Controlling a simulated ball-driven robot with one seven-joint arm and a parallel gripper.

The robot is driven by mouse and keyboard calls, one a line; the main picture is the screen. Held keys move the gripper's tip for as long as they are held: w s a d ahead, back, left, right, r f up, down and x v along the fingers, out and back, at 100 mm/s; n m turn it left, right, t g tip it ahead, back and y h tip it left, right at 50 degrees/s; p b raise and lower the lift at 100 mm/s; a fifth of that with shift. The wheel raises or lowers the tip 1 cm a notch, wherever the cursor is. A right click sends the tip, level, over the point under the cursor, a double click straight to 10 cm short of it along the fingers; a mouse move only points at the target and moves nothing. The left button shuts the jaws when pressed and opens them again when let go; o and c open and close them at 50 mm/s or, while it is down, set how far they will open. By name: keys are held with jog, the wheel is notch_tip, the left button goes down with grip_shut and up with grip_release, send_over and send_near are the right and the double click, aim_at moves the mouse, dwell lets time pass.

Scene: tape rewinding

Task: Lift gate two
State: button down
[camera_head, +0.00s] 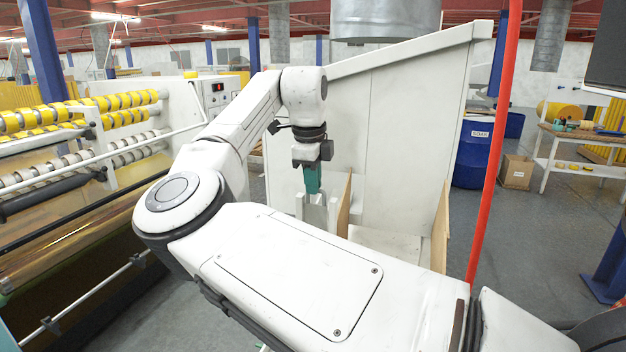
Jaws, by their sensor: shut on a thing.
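My gripper (312,158) points down in front of the big white panelled cabinet, past the elbow of my arm. It is shut on a teal upright piece (313,180), which sticks out below the dark jaws. I cannot tell whether this piece is gate two or a part of it; no number shows. The teal piece stands at a small pale fixture with upright posts (301,204). The lower part of the fixture is hidden behind my arm.
The white cabinet (405,110) rises behind my gripper. Thin wooden boards (344,205) stand right of it, another (440,230) farther right. A roller machine with yellow tape rolls (75,112) is at left. A red upright pole (497,140) and blue drum (472,153) stand at right.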

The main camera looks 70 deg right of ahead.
jog(key=shift+r+p, duration=0.8)
jog(key=shift+r, duration=0.5)
jog(key=shift+w+r, duration=0.1)
jog(key=c, duration=1.2)
grip_release()
notch_tip(320, 180, up, 10)
jog(key=a+b, duration=0.2)
jog(key=shift+r, duration=0.2)
jog(key=shift+s, duration=0.2)
